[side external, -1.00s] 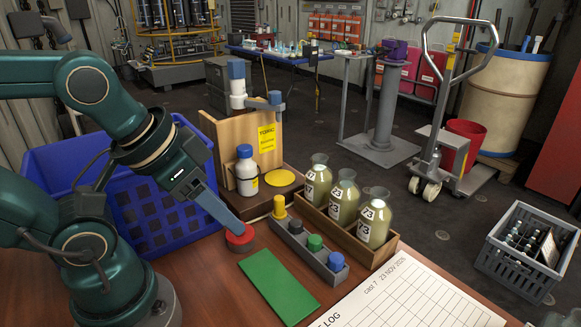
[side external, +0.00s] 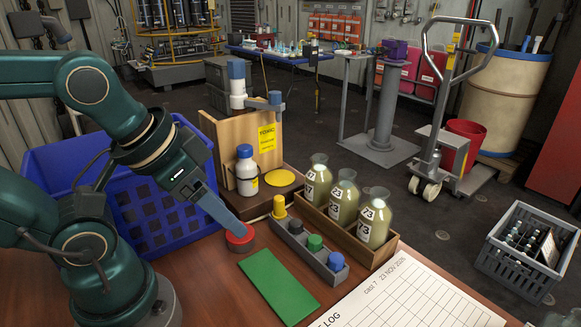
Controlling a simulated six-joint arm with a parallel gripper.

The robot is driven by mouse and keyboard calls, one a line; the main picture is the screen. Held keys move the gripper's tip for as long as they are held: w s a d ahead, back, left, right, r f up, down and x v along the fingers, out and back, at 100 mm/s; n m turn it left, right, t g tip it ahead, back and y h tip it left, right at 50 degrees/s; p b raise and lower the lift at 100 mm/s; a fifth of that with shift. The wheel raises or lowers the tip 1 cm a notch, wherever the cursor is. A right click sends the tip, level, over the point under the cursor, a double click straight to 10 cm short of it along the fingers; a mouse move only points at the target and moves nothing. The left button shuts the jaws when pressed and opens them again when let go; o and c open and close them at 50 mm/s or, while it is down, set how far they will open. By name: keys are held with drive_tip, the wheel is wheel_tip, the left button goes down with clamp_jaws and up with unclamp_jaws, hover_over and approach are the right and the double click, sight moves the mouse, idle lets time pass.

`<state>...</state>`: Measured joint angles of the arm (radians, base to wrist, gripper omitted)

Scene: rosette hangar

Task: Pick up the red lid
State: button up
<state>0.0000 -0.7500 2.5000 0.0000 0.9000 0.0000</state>
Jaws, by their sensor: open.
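The red lid (side external: 240,239) is a small round disc on the brown wooden table, left of the grey rack and just above the green mat's corner. My gripper (side external: 238,226) points down at it from the upper left, with its grey-blue fingers right at the lid. The near finger hides part of the lid's top. The far finger is hidden, so I cannot tell whether the fingers touch the lid or stand around it. The lid rests on the table.
A grey rack (side external: 292,240) with yellow, black, green and blue caps stands close on the right. Behind it is a wooden crate (side external: 382,258) with three flasks. A green mat (side external: 279,286) lies in front. A blue basket (side external: 160,225) stands behind my arm, beside a white bottle (side external: 246,171).

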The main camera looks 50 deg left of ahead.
drive_tip(key=w+a+f+n+g, duration=0.1)
drive_tip(key=w+a+f, duration=0.1)
drive_tip(key=a, duration=0.1)
drive_tip(key=w+a+f+n+g, duration=0.1)
drive_tip(key=w+a+f, duration=0.1)
drive_tip(key=a, duration=0.1)
drive_tip(key=w+a+f+n+g, duration=0.2)
drive_tip(key=a, duration=0.1)
drive_tip(key=shift+w+f+y, duration=0.1)
drive_tip(key=shift+f+y, duration=0.2)
drive_tip(key=shift+f, duration=0.05)
drive_tip(key=shift+a+f+n, duration=0.25)
drive_tip(key=shift+f+n, duration=0.05)
drive_tip(key=shift+f, duration=0.3)
drive_tip(key=shift+w+a+f, duration=0.1)
drive_tip(key=shift+w+f, duration=0.05)
drive_tip(key=shift+f, duration=2)
clamp_jaws()
